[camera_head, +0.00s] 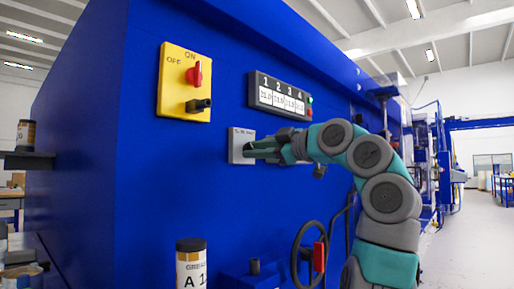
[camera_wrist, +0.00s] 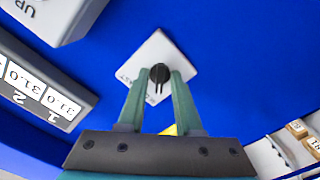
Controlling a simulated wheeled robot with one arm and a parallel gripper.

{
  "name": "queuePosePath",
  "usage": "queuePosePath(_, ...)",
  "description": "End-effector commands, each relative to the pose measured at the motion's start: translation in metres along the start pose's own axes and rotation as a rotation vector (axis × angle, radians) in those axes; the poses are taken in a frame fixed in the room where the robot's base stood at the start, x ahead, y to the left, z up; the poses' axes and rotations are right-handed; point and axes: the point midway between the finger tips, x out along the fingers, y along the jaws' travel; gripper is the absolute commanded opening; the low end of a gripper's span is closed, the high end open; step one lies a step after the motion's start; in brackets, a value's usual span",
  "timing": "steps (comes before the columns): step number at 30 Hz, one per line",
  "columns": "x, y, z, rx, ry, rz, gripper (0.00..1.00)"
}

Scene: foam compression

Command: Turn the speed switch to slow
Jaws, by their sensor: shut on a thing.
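The speed switch is a white square plate (camera_head: 236,146) on the blue machine wall, with a dark round knob (camera_wrist: 160,74) at its middle. In the wrist view the plate (camera_wrist: 156,48) sits turned like a diamond, with partly hidden lettering that seems to read "FAST". My gripper (camera_head: 252,150) is at the plate, its two green fingers on either side of the knob. In the wrist view the fingertips (camera_wrist: 161,76) are shut on the knob. The fingers hide the knob in the head view.
A yellow ON/OFF panel (camera_head: 185,84) with a red switch is up and left. A numbered display panel (camera_head: 280,97) is above right of the plate. Below are a handwheel (camera_head: 308,255) and a labelled canister (camera_head: 191,266).

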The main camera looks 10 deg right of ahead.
Motion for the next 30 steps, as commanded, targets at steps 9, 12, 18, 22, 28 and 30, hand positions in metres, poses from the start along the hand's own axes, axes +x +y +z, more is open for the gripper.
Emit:
queuePosePath(9,0.0013,-0.0011,0.0011,-0.075,-0.001,-0.004,0.00)
queuePosePath(12,0.0013,-0.0011,0.0011,-0.081,-0.001,-0.004,0.00)
queuePosePath(18,0.0012,-0.0011,0.0008,-0.081,0.000,-0.004,0.00)
queuePosePath(22,0.0012,-0.0011,0.0007,-0.081,0.000,-0.004,0.00)
queuePosePath(28,0.0007,-0.0006,0.0004,-0.081,0.000,-0.002,0.42)
queuePosePath(30,0.0006,-0.0005,0.0003,-0.081,0.000,-0.002,0.42)
